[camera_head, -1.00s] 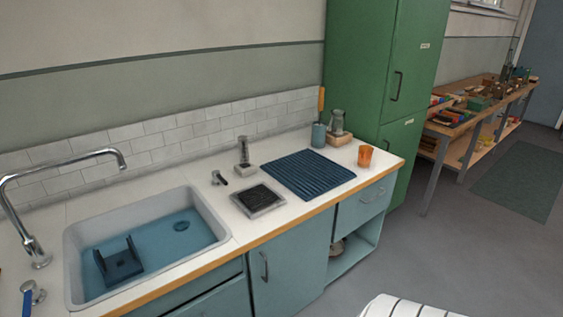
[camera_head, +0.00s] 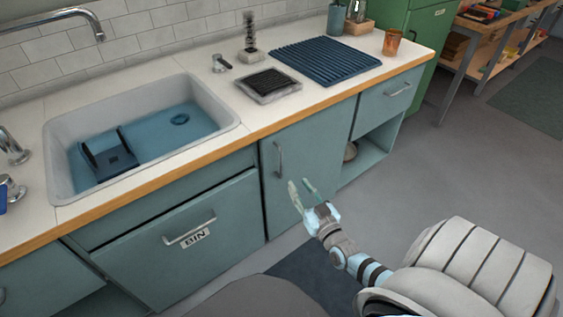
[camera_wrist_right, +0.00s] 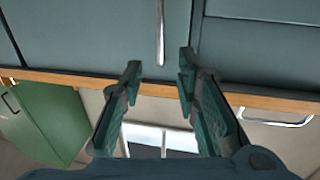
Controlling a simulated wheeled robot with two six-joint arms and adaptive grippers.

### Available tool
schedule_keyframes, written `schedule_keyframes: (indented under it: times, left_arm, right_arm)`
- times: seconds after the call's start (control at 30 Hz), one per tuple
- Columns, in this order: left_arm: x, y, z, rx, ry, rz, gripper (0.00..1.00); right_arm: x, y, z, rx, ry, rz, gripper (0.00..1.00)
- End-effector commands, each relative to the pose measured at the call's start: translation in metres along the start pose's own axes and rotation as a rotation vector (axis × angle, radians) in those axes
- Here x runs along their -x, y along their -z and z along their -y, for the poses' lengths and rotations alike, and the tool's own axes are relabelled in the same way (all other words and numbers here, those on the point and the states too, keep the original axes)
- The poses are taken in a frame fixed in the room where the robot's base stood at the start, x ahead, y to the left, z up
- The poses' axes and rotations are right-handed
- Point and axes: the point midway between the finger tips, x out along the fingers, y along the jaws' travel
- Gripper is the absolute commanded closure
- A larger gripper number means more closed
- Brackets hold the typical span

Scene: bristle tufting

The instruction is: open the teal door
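The teal door (camera_head: 312,140) is a flat cabinet panel under the counter, right of the BIN drawer, and it looks shut. Its upright metal handle (camera_head: 279,160) is near the door's left edge. My right gripper (camera_head: 301,186) is open and empty, in front of the door and a little below and right of the handle in the head view. In the right wrist view, the handle (camera_wrist_right: 161,32) lies just beyond the gap between the two spread fingers (camera_wrist_right: 160,68), apart from them. My left gripper is not in view.
The BIN drawer (camera_head: 190,238) is left of the door. An open shelf (camera_head: 368,150) and a small drawer (camera_head: 388,98) are to its right. The wood-edged counter (camera_head: 215,62) with a sink (camera_head: 62,130) runs above. Open grey floor (camera_head: 445,165) lies to the right.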

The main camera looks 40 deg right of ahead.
Motion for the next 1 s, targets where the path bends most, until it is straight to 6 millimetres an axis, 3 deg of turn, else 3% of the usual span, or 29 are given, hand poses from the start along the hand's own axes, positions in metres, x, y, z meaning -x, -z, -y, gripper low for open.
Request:
schedule_keyframes:
  times: [0.3, 0.4, 0.5, 0.67, 0.93, 1.0]
  left_arm:
    - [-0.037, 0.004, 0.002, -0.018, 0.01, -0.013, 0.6]
    - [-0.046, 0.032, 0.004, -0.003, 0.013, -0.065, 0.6]
    - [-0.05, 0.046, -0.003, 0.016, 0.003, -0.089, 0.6]
    - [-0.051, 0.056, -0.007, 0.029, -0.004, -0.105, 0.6]
    - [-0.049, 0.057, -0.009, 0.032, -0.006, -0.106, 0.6]
    - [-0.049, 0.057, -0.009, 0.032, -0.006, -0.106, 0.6]
  right_arm:
    - [-0.085, -0.003, 0.0, 0.001, 0.0, 0.001, 0.71]
    - [-0.109, -0.003, 0.0, 0.001, 0.0, 0.002, 0.71]
    - [-0.123, -0.002, 0.0, 0.002, 0.0, 0.005, 0.71]
    - [-0.134, 0.0, 0.001, 0.002, 0.001, 0.007, 0.71]
    - [-0.135, 0.002, 0.001, 0.002, 0.001, 0.008, 0.71]
    - [-0.135, 0.001, 0.001, 0.002, 0.001, 0.008, 0.82]
